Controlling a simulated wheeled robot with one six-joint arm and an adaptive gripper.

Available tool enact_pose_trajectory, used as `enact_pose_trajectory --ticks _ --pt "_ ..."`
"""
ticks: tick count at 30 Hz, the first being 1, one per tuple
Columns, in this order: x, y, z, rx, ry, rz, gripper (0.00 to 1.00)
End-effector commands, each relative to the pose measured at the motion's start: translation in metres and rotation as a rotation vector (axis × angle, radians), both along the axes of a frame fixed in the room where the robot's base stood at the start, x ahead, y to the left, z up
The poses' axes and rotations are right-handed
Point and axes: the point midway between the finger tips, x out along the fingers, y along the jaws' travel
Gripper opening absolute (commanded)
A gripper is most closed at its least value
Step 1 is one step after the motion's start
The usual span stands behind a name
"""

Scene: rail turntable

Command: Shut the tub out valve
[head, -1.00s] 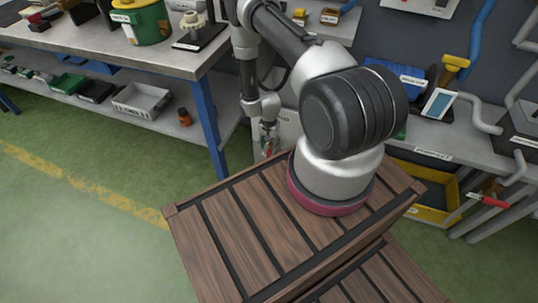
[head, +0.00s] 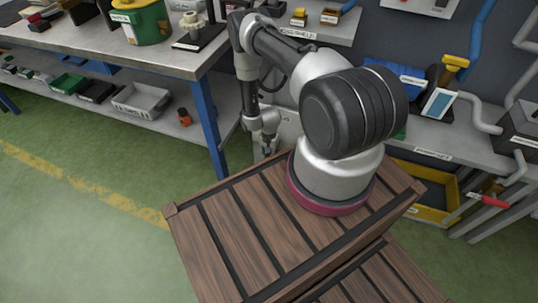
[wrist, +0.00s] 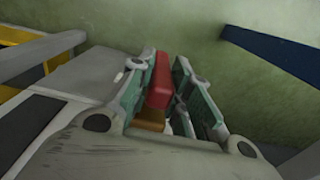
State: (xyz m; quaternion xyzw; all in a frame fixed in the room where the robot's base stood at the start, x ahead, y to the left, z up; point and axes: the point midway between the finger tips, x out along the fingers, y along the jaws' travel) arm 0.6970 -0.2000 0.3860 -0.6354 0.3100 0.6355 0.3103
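In the wrist view a red lever handle (wrist: 161,82) shows between the fingers of my gripper (wrist: 168,75), close along the left finger. A brass-coloured part (wrist: 150,122) shows under the handle. The fingers stand apart around the handle, but I cannot tell whether both touch it. In the head view my gripper (head: 266,148) is low behind the wooden crate top, between the workbench and the grey cabinet. It is small and partly hidden there, and the red handle at it cannot be made out. I cannot read a label on this valve.
A second red handle (head: 494,201) sits on pipework at the right. A workbench (head: 150,55) with a blue leg (head: 209,125) stands left of my arm. A wooden crate (head: 235,225) fills the foreground. A yellow bin (head: 432,212) is under the right shelf. The green floor at left is clear.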

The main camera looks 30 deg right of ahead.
Motion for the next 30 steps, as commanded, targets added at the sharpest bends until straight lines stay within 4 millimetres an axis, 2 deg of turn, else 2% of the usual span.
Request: enact_pose_trajectory --ticks 22,30 --pt "-0.0028 -0.0089 -0.0007 0.022 -0.051 -0.001 0.00" --pt "-0.0091 -0.0064 -0.0020 0.112 -0.139 -0.007 0.00"
